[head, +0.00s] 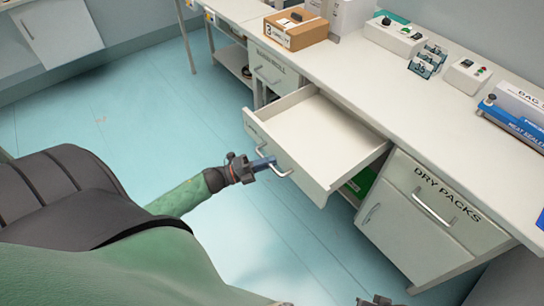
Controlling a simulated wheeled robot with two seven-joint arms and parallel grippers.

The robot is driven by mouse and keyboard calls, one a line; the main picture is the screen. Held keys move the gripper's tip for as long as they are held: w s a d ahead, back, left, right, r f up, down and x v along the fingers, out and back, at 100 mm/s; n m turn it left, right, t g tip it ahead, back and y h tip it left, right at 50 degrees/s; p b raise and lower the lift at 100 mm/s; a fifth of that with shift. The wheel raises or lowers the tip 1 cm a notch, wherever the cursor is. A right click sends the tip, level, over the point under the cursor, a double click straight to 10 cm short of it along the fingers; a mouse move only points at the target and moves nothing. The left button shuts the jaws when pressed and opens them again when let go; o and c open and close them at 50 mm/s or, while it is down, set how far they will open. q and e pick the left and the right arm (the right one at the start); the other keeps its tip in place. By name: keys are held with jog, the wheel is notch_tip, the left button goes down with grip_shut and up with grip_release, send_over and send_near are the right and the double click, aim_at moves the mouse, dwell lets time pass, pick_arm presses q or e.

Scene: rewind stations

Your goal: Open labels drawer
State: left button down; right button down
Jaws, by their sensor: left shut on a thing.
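A white drawer (318,130) stands pulled well out from under the white workbench, and its inside looks empty. Any label on its front is not readable from here. My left gripper (268,164) is shut on the drawer's bar handle (281,170). A small dark part of what looks like my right gripper (375,301) shows at the bottom edge; its fingers cannot be made out.
A closed "DRY PACKS" drawer (433,208) is to the right, and another closed labelled drawer (273,70) is behind. The worktop (375,90) holds a cardboard box (296,29), control boxes (395,36) and a blue-and-white machine (518,108). The floor at left is clear.

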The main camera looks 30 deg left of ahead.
pick_arm(q)
jog(key=c, duration=1.5)
grip_release()
jog(key=shift+o, duration=0.2)
pick_arm(e)
jog(key=shift+s, duration=0.1)
pick_arm(q)
jog(key=shift+a, duration=0.1)
pick_arm(e)
jog(key=shift+f, duration=0.1)
